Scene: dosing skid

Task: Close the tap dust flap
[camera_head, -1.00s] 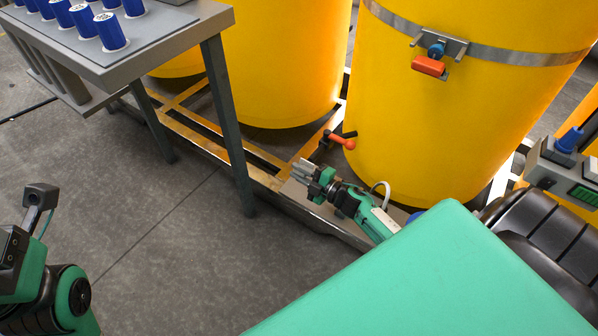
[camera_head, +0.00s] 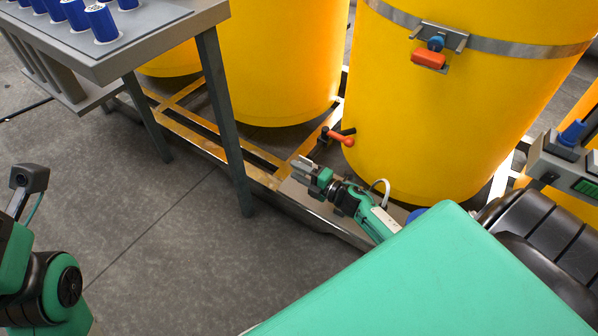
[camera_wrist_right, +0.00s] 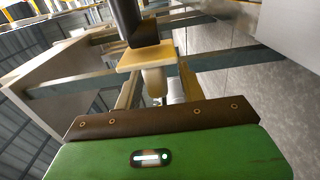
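An orange tap lever with a black part (camera_head: 340,137) sits low on the front of the large yellow drum (camera_head: 430,120). I cannot make out a separate dust flap on it. My right gripper (camera_head: 303,169) is just below and left of the tap, apart from it in the picture. In the right wrist view two tan fingers (camera_wrist_right: 158,90) seem to stand apart, with a pale rounded piece, a tan plate (camera_wrist_right: 147,57) and a black post (camera_wrist_right: 134,22) beyond. Nothing is clearly held. Only part of my left arm shows at lower left; its fingertips are out of sight.
An orange block with a blue knob (camera_head: 429,59) hangs on the drum's metal strap (camera_head: 490,53). A grey table (camera_head: 150,34) with several blue-capped items stands at upper left. A metal-edged frame (camera_head: 262,176) runs under the drums. The floor (camera_head: 150,215) at left is clear.

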